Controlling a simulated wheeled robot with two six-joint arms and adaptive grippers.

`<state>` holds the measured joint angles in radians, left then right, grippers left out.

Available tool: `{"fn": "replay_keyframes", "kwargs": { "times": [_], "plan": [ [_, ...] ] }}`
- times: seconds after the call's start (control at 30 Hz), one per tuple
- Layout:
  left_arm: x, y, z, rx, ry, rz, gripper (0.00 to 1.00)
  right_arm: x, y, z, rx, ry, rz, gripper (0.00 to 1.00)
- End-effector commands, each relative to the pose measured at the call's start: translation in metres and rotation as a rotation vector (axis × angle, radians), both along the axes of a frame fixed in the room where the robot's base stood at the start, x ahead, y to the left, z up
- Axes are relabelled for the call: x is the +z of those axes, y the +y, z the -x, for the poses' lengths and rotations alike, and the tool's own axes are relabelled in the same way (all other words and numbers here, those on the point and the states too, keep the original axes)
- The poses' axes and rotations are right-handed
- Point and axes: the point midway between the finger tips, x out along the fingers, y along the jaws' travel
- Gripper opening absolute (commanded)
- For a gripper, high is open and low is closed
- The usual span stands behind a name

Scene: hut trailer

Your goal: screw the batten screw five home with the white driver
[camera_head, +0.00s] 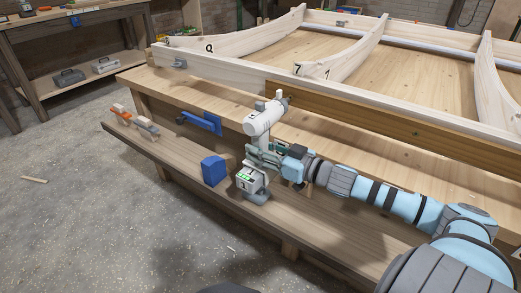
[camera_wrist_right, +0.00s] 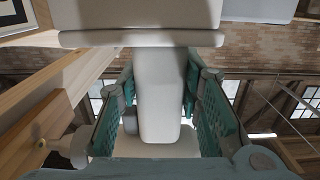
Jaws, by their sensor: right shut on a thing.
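The white driver (camera_head: 264,118) is upright in my right gripper (camera_head: 264,155), its battery base below the fingers. The gripper is shut around its handle, which also shows between the green finger pads in the right wrist view (camera_wrist_right: 160,100). The driver's nose points at the left part of the brown batten (camera_head: 350,119); I cannot tell whether the bit touches a screw. In the wrist view a small brass-coloured screw head (camera_wrist_right: 41,143) shows on the wood just in front of the nose. Another screw (camera_head: 415,133) shows further right on the batten. My left gripper is out of view.
A pale timber frame with curved ribs (camera_head: 240,43) lies on the workbench. On the lower front ledge (camera_head: 330,222) are a blue box (camera_head: 213,170) and an orange-handled tool (camera_head: 121,111). A blue clamp (camera_head: 200,123) sits at the bench edge. The floor at left is mostly clear.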

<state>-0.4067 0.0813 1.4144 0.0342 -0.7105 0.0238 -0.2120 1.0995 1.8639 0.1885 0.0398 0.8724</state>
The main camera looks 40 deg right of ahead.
Motion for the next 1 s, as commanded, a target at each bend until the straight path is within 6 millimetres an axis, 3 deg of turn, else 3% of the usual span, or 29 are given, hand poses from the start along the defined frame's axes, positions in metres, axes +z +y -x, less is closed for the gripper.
{"fn": "replay_keyframes", "kwargs": {
  "times": [1.0],
  "plan": [
    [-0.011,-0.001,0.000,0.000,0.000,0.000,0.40,0.000,-0.016,-0.005,0.001,-0.001,-0.001,0.00]
  ]
}}
